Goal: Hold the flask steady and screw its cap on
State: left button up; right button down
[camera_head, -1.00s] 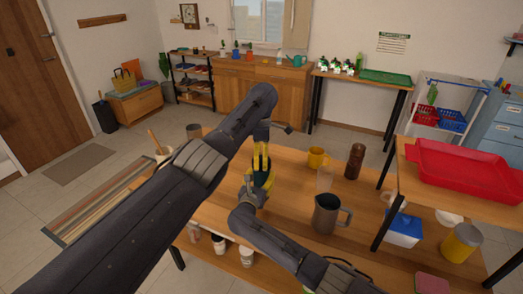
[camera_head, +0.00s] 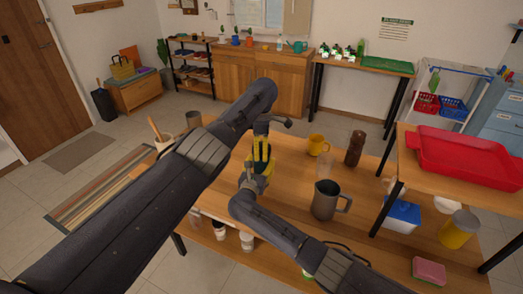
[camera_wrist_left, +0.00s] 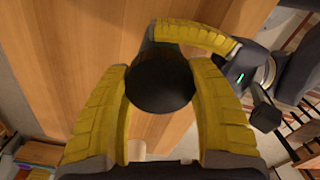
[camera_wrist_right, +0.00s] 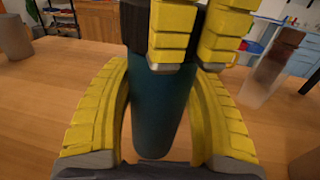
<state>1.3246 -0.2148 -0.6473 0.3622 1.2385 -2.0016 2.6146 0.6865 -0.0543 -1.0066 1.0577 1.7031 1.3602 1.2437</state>
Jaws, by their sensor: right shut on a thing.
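The teal flask (camera_wrist_right: 160,110) stands upright between the yellow fingers of my right gripper (camera_wrist_right: 165,105), which is shut on its body. The black cap (camera_wrist_left: 160,78) sits at the flask's top; the cap (camera_wrist_right: 135,25) also shows in the right wrist view, with no clear gap below it. My left gripper (camera_wrist_left: 160,80) points down from above, with one yellow finger on each side of the cap. Its fingers look close to the cap, but I cannot tell whether they grip it. In the head view, my arms hide most of the flask.
On the wooden table (camera_head: 290,215) stand a grey pitcher (camera_head: 326,200), a clear glass (camera_head: 325,165), a yellow mug (camera_head: 317,145) and a brown grinder (camera_head: 355,148). A raised shelf with a red tray (camera_head: 470,157) is on the right. Bare table surrounds the pitcher.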

pick_arm(q)
jog(key=c, duration=0.7)
jog(key=shift+o, duration=0.2)
jog(key=m, duration=1.1)
jog(key=shift+m, duration=0.4)
jog(key=m, duration=0.5)
jog(key=shift+m, duration=0.3)
jog(key=m, duration=1.4)
jog(key=shift+m, duration=0.3)
jog(key=m, duration=0.5)
jog(key=shift+f+m, duration=0.1)
jog(key=shift+m, duration=0.2)
jog(key=m, duration=0.5)
jog(key=shift+m, duration=0.4)
jog(key=m, duration=0.7)
jog(key=o, duration=1.3)
jog(key=shift+o, duration=0.2)
notch_tip(320, 180, up, 12)
